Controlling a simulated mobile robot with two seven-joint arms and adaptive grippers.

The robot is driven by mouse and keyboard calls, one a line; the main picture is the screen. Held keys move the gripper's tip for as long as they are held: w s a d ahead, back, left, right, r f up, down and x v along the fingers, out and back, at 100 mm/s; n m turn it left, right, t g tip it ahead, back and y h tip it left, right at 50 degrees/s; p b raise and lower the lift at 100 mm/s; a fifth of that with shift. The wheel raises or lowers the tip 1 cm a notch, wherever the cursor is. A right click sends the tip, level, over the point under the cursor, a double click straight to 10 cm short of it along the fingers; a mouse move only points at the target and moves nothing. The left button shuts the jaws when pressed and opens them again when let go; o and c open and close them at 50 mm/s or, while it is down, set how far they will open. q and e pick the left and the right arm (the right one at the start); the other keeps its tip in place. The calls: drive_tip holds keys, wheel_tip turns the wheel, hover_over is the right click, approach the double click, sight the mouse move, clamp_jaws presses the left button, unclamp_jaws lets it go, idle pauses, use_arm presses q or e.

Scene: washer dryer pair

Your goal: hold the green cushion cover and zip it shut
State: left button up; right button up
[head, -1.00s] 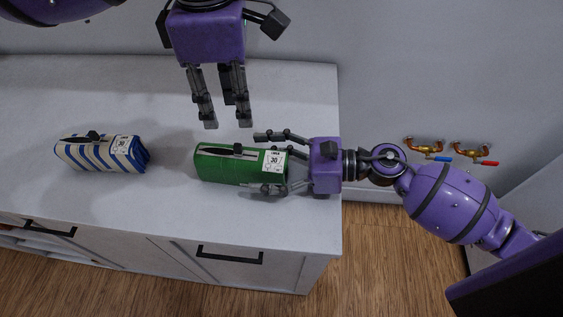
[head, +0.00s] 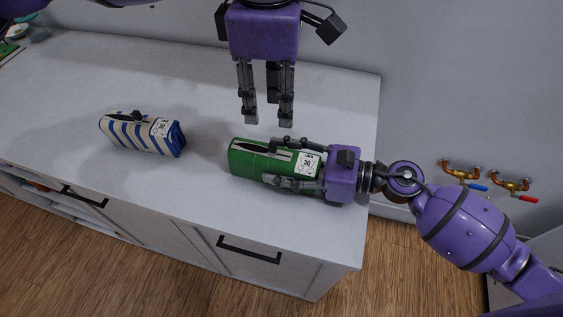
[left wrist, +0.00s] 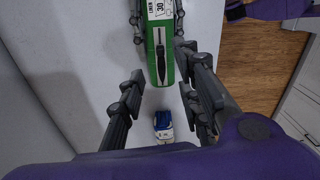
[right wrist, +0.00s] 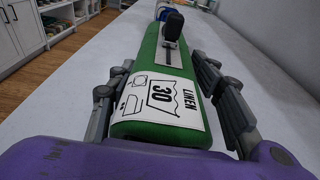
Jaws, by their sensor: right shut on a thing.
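The green cushion cover (head: 241,162) is a rolled bundle lying on the white counter. It carries a white label reading LINEN 30 (right wrist: 162,98) and a dark slit with a black pull tab (right wrist: 173,21) along its top. My right gripper (head: 272,163) is shut on the cover, one finger along each long side, coming from its label end. My left gripper (head: 268,123) is open and empty, pointing down above the far side of the cover. In the left wrist view, the green cover (left wrist: 171,75) shows beyond its fingers. How far shut the zip is, I cannot tell.
A blue-and-cream striped bundle (head: 128,135) with a similar label lies to the left on the counter (head: 75,100). The counter ends just right of my right gripper. Pipe taps (head: 460,172) are on the wall at right. Counter space between the bundles is clear.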

sight(274, 165)
use_arm(q)
drive_tip(key=shift+s+f, duration=0.1)
drive_tip(key=shift+f, duration=0.05)
drive_tip(key=c, duration=0.4)
drive_tip(key=s+d+f, duration=0.1)
drive_tip(key=s+d+f+g+h, duration=0.1)
drive_tip(key=f, duration=0.1)
drive_tip(key=s+f+g+h, duration=0.1)
drive_tip(key=s+f, duration=0.1)
drive_tip(key=shift+d, duration=0.4)
clamp_jaws()
drive_tip(key=s+d+f+n+g+h, duration=0.35)
drive_tip(key=s+d+n+h, duration=0.25)
drive_tip(key=s+d+h, duration=0.55)
drive_tip(key=w+a+f+n+t+y, duration=0.1)
drive_tip(key=w+a+f+n+t, duration=0.1)
drive_tip(key=a+n+t, duration=0.9)
drive_tip(key=w+a+f+n+t+y, duration=0.1)
drive_tip(key=a+f+n+t+y, duration=0.1)
drive_tip(key=a+n+t, duration=0.85)
drive_tip(key=w+d+n+g, duration=0.1)
drive_tip(key=w+d+n, duration=0.2)
drive_tip(key=w+d, duration=0.5)
drive_tip(key=shift+d+r+g, duration=0.2)
drive_tip(key=shift+d+g, duration=0.2)
drive_tip(key=shift+d, duration=0.55)
